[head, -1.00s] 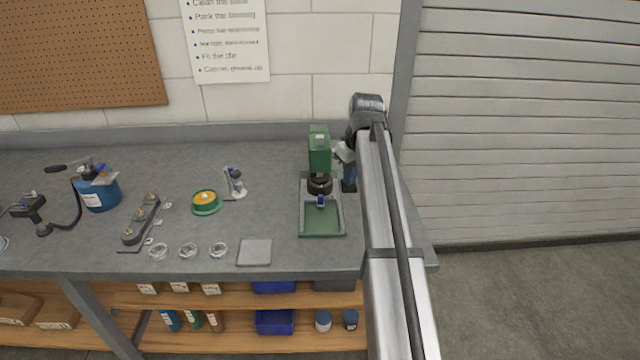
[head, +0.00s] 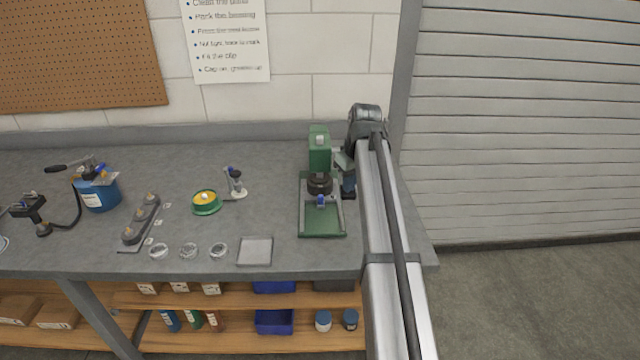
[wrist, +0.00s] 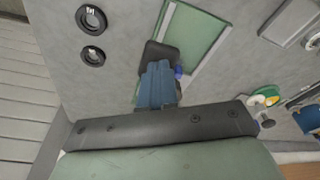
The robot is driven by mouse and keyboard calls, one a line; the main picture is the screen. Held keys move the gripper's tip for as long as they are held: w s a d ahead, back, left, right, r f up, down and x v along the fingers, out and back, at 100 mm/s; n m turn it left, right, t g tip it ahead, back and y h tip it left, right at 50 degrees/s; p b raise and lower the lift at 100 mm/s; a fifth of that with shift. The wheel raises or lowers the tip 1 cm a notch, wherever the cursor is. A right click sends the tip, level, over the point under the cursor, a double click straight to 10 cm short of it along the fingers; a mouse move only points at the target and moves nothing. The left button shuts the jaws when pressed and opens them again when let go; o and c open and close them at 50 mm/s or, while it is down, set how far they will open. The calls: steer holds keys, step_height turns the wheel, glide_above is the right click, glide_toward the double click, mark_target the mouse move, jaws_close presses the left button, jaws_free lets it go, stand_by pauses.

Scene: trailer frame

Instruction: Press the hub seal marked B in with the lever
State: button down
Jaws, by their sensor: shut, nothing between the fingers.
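The green press (head: 319,150) stands at the right of the bench on a green base tray (head: 322,222). A dark round part (head: 319,184) sits under its head, with a small blue piece (head: 321,201) in front; a blue bit also shows in the wrist view (wrist: 179,71). I cannot make out the lever clearly or whether a seal is seated. My gripper (head: 348,190) is shut and empty, pointing down just right of the press; its fingers show in the wrist view (wrist: 158,65). Two dark rings (wrist: 92,18) (wrist: 93,55) lie on the bench; their letters are hard to read, and no B is legible.
Left of the press are a green-and-yellow round part (head: 206,202), a small stand (head: 236,183), a grey plate (head: 255,251), several clear rings (head: 188,251), a dark holder (head: 141,219) and a blue pot (head: 99,190). My arm hides the bench's right end in the head view.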

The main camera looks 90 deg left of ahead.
steer(key=shift+a+f, duration=0.1)
steer(key=shift+f, duration=0.4)
steer(key=a+r, duration=0.3)
steer(key=r, duration=1.5)
stand_by(0.8)
stand_by(0.7)
